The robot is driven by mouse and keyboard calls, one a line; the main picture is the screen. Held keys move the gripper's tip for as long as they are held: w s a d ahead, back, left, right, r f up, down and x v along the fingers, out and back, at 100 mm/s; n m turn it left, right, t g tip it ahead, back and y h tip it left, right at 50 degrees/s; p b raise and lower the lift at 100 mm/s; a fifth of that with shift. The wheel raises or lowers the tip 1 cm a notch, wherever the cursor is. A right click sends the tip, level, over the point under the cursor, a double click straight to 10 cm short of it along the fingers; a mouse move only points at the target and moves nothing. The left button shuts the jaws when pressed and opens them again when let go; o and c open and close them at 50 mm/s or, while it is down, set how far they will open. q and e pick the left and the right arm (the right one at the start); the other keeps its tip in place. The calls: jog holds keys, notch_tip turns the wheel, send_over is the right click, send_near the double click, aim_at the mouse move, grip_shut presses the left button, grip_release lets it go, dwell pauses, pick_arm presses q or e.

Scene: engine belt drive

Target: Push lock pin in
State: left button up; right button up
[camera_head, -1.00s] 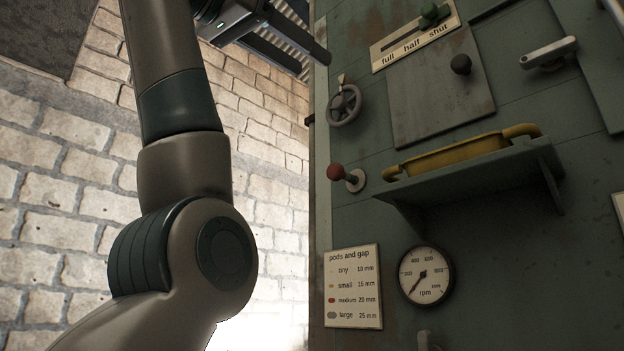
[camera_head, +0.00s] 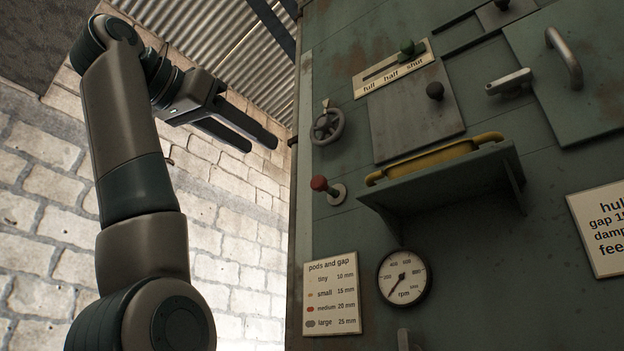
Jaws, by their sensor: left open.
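My left gripper (camera_head: 262,143) is open and empty. It is in the upper left, its two dark fingers pointing right toward the left edge of the green machine cabinet (camera_head: 460,240). A small dark stub (camera_head: 292,141) sticks out at that edge, just right of the fingertips; a gap shows between them. A red knob (camera_head: 319,184) on a short stem with a round pale base stands on the cabinet front, below a grey handwheel (camera_head: 326,126). I cannot tell which part is the lock pin. My right gripper is out of view.
A shelf (camera_head: 440,182) with a yellow handled object (camera_head: 433,160) juts from the cabinet. Above it are a sliding plate (camera_head: 415,115) and a green-knobbed slider (camera_head: 406,47). An rpm gauge (camera_head: 404,277) sits below. Free space lies between the brick wall and cabinet.

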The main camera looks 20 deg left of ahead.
aim_at(316, 181)
pick_arm(q)
jog(key=p+x, duration=0.4)
jog(key=x, duration=1.2)
jog(key=shift+w+d, duration=0.1)
jog(key=shift+w, duration=0.05)
jog(key=shift+w+d+p, duration=0.15)
jog(key=shift+w+p, duration=0.15)
jog(key=shift+w, duration=0.2)
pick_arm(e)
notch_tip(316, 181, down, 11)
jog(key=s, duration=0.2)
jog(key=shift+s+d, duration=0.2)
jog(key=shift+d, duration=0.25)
pick_arm(q)
grip_shut()
